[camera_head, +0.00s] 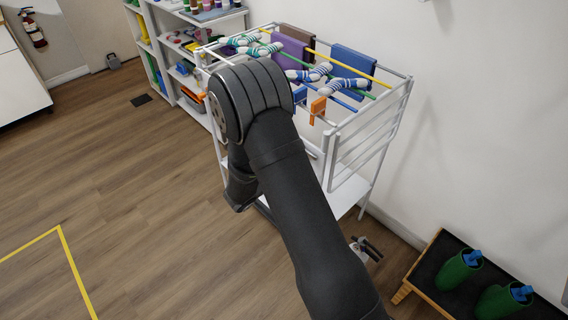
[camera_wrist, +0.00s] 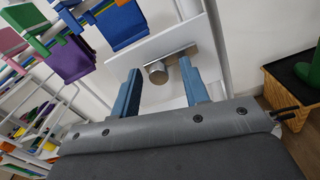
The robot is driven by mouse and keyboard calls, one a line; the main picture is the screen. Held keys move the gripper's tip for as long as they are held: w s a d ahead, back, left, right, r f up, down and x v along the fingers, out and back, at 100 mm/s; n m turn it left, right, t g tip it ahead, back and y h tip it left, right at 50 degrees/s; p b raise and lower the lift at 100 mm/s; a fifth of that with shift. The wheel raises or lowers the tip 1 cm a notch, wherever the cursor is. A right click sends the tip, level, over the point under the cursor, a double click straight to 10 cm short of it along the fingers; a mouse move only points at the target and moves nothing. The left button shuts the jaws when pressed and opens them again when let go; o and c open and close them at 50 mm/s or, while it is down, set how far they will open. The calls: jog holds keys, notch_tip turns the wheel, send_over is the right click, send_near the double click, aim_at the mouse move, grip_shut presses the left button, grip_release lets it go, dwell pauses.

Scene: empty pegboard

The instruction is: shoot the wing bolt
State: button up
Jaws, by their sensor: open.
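In the wrist view, a grey metal bolt (camera_wrist: 158,73) with a round knob and a flat bar sits against a white panel of the drying rack. My gripper (camera_wrist: 160,67) is open, with one blue-grey finger to the left of the knob and the other to the right. The knob shows between the fingers; I cannot tell whether either finger touches it. The right fingertip overlaps the bar's right part. In the head view, my dark arm hides the gripper and I cannot make out the bolt.
The white drying rack (camera_head: 385,125) holds socks and cloths on coloured rods. Orange clips (camera_head: 318,106) hang at its near end. A low black-topped bench (camera_head: 430,270) with green boots (camera_head: 458,270) stands at the right. Shelves stand behind.

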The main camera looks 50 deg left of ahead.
jog(key=s, duration=1.7)
jog(key=shift+s, duration=0.15)
jog(key=w, duration=1.7)
jog(key=shift+w, duration=0.25)
jog(key=shift+s+a, duration=0.1)
